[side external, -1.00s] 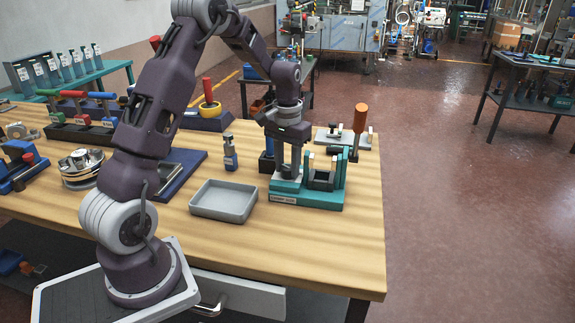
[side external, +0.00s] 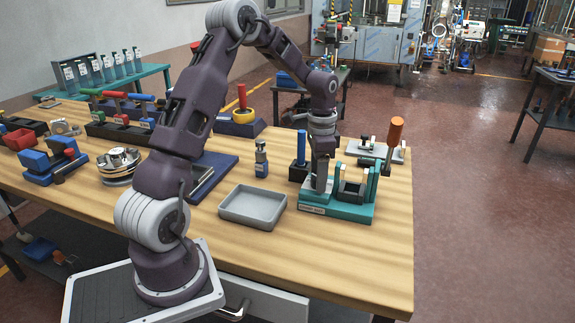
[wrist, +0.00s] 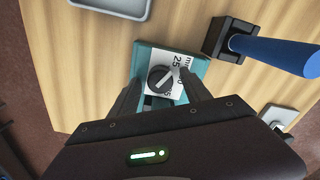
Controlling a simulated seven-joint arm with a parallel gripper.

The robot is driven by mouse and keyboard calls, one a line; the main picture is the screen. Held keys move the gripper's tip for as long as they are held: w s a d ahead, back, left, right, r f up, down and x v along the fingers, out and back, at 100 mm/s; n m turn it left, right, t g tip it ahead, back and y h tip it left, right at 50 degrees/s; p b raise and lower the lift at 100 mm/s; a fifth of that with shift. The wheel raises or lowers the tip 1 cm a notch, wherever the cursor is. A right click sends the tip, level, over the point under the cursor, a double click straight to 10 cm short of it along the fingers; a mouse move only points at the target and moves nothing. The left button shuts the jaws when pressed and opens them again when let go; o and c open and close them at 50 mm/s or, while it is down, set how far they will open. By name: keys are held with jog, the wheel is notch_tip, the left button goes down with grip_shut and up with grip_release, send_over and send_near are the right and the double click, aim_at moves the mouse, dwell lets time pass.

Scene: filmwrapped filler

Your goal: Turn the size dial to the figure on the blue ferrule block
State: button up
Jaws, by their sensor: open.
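The size dial (wrist: 161,79) is a dark round knob with a pale pointer line, on a white plate marked "mm" and "25"; other figures are partly hidden. The pointer line slants toward the upper right. The plate sits on the teal fixture (side external: 348,213). My gripper (wrist: 160,87) is open, its fingers on either side of the knob; whether they touch it I cannot tell. It also shows over the fixture's left end in the side view (side external: 319,188). Behind stand blocks with green, red and blue handles (side external: 140,97); their label figures are too small to read.
A grey tray (side external: 252,207) lies left of the fixture. A blue post on a dark base (side external: 301,148) stands close behind my gripper. The front of the wooden table (side external: 330,262) is clear.

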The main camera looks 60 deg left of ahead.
jog(key=m, duration=0.3)
jog(key=shift+m, duration=0.4)
notch_tip(320, 180, up, 7)
jog(key=shift+f, duration=0.2)
jog(key=s+d+r+n+y, duration=0.1)
jog(key=s+d+r+n, duration=0.1)
jog(key=s+d+r, duration=0.35)
jog(key=s+d+r+n+t, duration=0.2)
jog(key=s+d+r, duration=0.1)
jog(key=s+d, duration=0.3)
jog(key=s+d+r+n+t, duration=0.2)
jog(key=s+d+r, duration=0.1)
jog(key=s+d, duration=0.4)
jog(key=shift+s+r, duration=0.15)
jog(key=shift+s, duration=0.25)
jog(key=shift+s+d, duration=0.1)
jog(key=shift+d, duration=0.05)
jog(key=shift+n+t+h, duration=0.5)
jog(key=shift+n+t, duration=0.3)
jog(key=s, duration=0.1)
jog(key=s+d+f, duration=0.1)
jog(key=s, duration=0.1)
jog(key=s+d, duration=0.1)
jog(key=s, duration=0.1)
jog(key=shift+f, duration=0.25)
